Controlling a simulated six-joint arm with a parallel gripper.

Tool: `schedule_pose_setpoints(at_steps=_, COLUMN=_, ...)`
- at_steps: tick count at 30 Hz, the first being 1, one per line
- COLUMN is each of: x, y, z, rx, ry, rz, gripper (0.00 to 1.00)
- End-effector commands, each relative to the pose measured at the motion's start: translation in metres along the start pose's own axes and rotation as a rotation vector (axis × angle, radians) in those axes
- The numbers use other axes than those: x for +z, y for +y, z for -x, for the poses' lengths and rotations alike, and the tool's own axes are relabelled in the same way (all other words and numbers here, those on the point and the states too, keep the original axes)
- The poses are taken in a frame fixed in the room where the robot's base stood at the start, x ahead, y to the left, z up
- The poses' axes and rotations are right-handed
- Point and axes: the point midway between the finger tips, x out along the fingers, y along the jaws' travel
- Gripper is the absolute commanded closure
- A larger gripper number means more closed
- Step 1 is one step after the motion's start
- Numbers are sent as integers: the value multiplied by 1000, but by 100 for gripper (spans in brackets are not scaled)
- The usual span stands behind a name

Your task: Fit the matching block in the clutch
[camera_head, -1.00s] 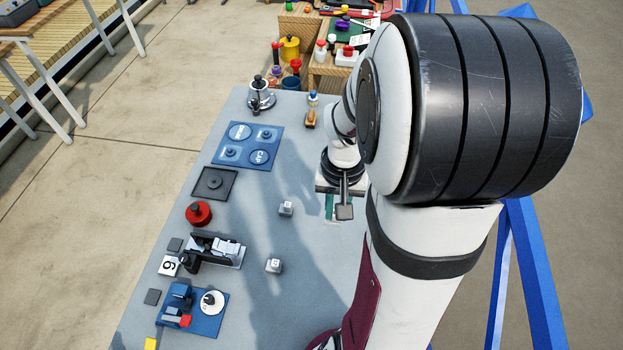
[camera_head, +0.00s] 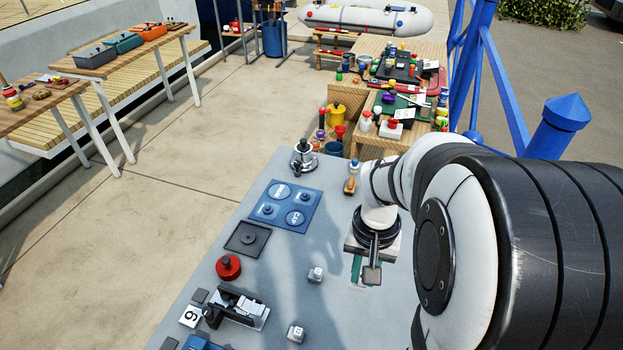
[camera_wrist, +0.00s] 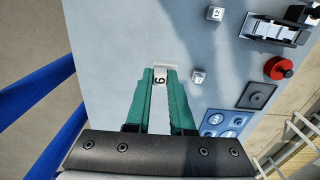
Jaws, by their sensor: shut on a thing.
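My gripper (camera_wrist: 159,74) has green fingers, shut on a small white block (camera_wrist: 160,82) marked with what reads as a 6 or 9. In the head view my gripper (camera_head: 360,270) is low over the grey table, right of the loose blocks; the held block is hidden there. The clutch (camera_head: 243,307), a black and silver clamp-like fixture, is at the lower left, with a white card (camera_head: 191,316) marked 6 or 9 beside it. It also shows at the upper right of the wrist view (camera_wrist: 275,29). I cannot tell whether the held block touches the table.
Two more light blocks (camera_head: 316,274) (camera_head: 296,332) stand between my gripper and the clutch. A red knob (camera_head: 228,267), a dark square plate (camera_head: 247,239) and a blue panel (camera_head: 284,206) line the table's left side. The table around the blocks is clear.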

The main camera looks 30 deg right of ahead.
Motion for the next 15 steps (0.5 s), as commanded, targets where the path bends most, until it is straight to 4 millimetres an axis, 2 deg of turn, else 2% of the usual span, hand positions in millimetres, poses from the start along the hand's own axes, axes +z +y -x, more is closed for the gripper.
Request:
schedule_pose_setpoints(at_steps=5, x=-8, y=-68, z=-10, rx=1, ry=-3, rz=5, gripper=100)
schedule_pose_setpoints(at_steps=8, x=-4, y=-120, z=-20, rx=1, ry=-2, rz=1, gripper=100)
schedule_pose_setpoints(at_steps=12, x=19, y=-194, z=-35, rx=1, ry=-1, rz=-8, gripper=100)
schedule_pose_setpoints(at_steps=15, x=40, y=-233, z=-45, rx=1, ry=-1, rz=-17, gripper=100)
